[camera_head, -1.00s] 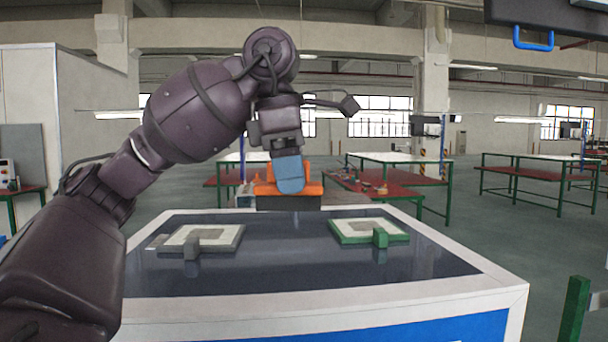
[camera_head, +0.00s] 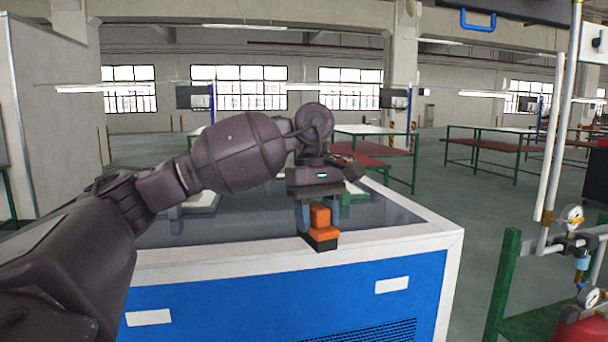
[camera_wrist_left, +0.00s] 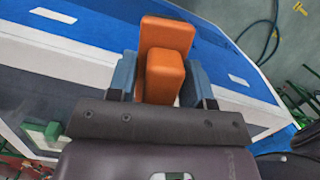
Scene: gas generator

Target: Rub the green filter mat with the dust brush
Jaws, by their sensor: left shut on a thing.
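My left gripper (camera_head: 319,216) points down and is shut on the orange dust brush (camera_head: 321,236), whose dark underside is at the cabinet's front rim. I cannot tell whether the brush touches the rim. In the left wrist view the brush (camera_wrist_left: 165,65) sits between the blue fingers of the gripper (camera_wrist_left: 160,80). The green filter mat (camera_head: 355,190) lies on the dark cabinet top behind the gripper, mostly hidden by it. A green corner of the mat (camera_wrist_left: 42,132) shows at the lower left of the wrist view. My right gripper is not in view.
The white-rimmed blue cabinet (camera_head: 400,244) stands in front of me. A grey-framed mat (camera_head: 203,202) lies on its top at left, partly behind my arm. Green posts (camera_head: 503,285), pipes and gauges (camera_head: 572,216) stand at right. Workbenches (camera_head: 500,145) stand beyond.

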